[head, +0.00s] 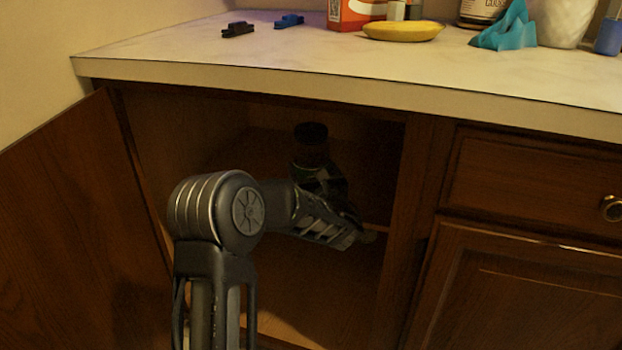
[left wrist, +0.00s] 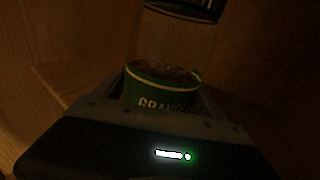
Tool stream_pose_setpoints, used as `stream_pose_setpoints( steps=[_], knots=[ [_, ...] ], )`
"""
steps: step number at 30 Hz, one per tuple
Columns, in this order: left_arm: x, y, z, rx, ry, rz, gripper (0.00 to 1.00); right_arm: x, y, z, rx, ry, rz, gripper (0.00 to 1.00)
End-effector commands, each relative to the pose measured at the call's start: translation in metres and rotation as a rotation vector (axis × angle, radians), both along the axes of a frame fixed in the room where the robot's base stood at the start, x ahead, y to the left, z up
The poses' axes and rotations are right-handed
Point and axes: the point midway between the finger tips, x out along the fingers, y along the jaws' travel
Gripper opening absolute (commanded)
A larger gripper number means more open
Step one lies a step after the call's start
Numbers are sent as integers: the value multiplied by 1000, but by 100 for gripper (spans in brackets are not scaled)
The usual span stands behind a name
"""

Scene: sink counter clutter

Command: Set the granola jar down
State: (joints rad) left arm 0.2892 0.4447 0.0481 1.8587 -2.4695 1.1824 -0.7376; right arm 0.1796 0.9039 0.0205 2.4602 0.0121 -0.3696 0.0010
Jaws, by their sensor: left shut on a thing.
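The granola jar (head: 311,145) is inside the open cabinet under the counter. It has a dark lid and looks roughly upright in the head view. In the left wrist view its green label (left wrist: 165,92) with part of its name shows between the fingers, and a dark lid-like shape shows above. My left gripper (head: 325,188) reaches into the cabinet and is shut on the jar. The jar's lower part is hidden by my gripper, and I cannot tell whether its base touches a surface. My right gripper is in neither view.
The cabinet (head: 422,200) is dim inside, with its door (head: 60,220) swung open at left. The counter edge (head: 300,90) runs above the opening. A banana (head: 403,31), a red box (head: 350,14) and a teal cloth-like item (head: 507,30) are on the counter.

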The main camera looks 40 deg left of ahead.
Motion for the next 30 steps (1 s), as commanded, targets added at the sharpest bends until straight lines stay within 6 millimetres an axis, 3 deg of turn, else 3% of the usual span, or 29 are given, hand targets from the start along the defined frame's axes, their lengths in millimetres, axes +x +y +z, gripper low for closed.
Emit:
stream_pose_setpoints(
  steps=[3,11,12,18,30],
  knots=[
    [1,0,-17,3,-3,-1,13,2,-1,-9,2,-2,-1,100],
    [0,0,-17,2,-4,-1,13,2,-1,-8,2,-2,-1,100],
    [0,0,-19,0,0,-1,84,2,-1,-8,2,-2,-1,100],
    [0,0,-19,0,0,-1,100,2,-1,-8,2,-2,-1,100],
    [-4,-7,-18,-1,1,-2,100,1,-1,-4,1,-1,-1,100]
  ],
)
